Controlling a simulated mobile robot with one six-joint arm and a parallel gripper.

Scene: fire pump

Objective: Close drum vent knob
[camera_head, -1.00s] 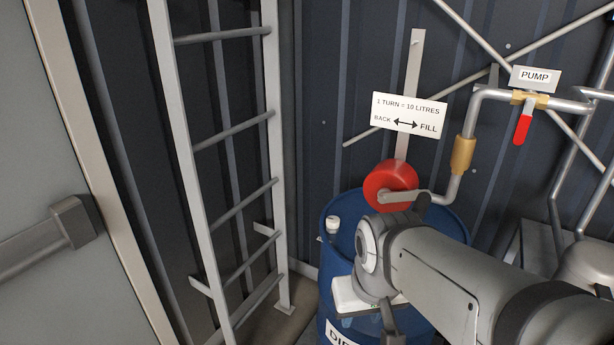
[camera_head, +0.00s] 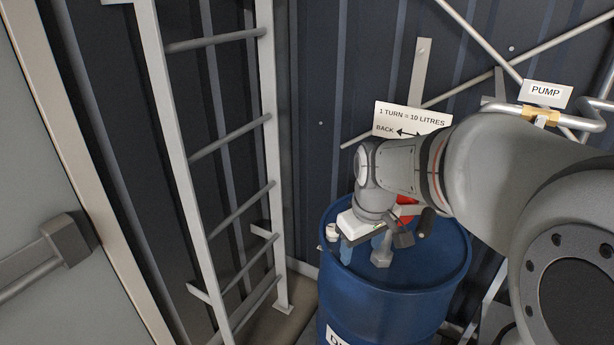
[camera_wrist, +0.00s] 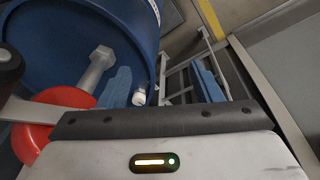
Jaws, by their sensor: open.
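The drum vent knob (camera_head: 332,231) is a small white cap at the left rim of the blue drum's top (camera_head: 425,265). In the wrist view the knob (camera_wrist: 139,97) shows beside the left blue finger, in the space between the two fingers. My gripper (camera_head: 361,247) is open and empty, above the drum top just right of the knob; in the wrist view its fingers (camera_wrist: 160,75) are wide apart. I see no contact with the knob. Part of the drum top is hidden behind my gripper.
A grey fitting with a hexagonal end (camera_head: 381,257) stands on the drum top near my gripper. The red pump body (camera_wrist: 45,115), with its crank, is close by and mostly hidden in the head view. A ladder (camera_head: 270,150) stands left of the drum.

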